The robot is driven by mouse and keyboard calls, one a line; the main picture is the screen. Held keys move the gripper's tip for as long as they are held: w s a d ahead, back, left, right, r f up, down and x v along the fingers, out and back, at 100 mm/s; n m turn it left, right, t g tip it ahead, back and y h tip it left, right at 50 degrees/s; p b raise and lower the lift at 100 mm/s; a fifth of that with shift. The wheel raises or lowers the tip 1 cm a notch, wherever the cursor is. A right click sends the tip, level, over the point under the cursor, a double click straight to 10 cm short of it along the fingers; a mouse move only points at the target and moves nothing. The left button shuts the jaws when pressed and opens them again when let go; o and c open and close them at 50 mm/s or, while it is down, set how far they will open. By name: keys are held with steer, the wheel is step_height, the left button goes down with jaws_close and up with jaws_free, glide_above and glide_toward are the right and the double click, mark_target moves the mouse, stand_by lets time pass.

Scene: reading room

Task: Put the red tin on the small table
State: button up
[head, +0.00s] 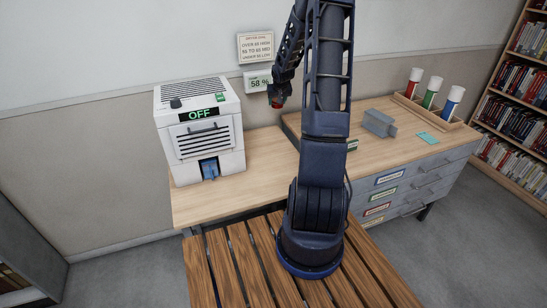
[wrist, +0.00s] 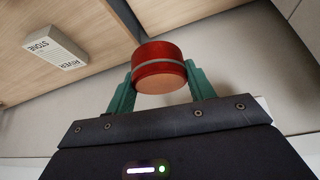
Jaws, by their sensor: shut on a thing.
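The red tin (wrist: 160,68) is a short round tin with a pale band around it and a lighter flat end. In the wrist view, the two green fingers of my gripper (wrist: 155,85) are shut on its sides. In the head view, my gripper (head: 276,98) hangs before the wall, above the back of the long desk, and a bit of the red tin (head: 277,105) shows at its tip. The tin is clear of the desk. I cannot make out for certain which surface is the small table.
A "RIVER STONE" block (wrist: 55,47) shows in the wrist view. A bookshelf (head: 515,80) stands right.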

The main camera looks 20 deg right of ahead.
mark_target(275, 138)
steer(key=shift+a+f, duration=0.3)
step_height(275, 138, down, 20)
steer(key=shift+r, duration=0.25)
steer(key=shift+f, duration=0.15)
steer(key=o, duration=1)
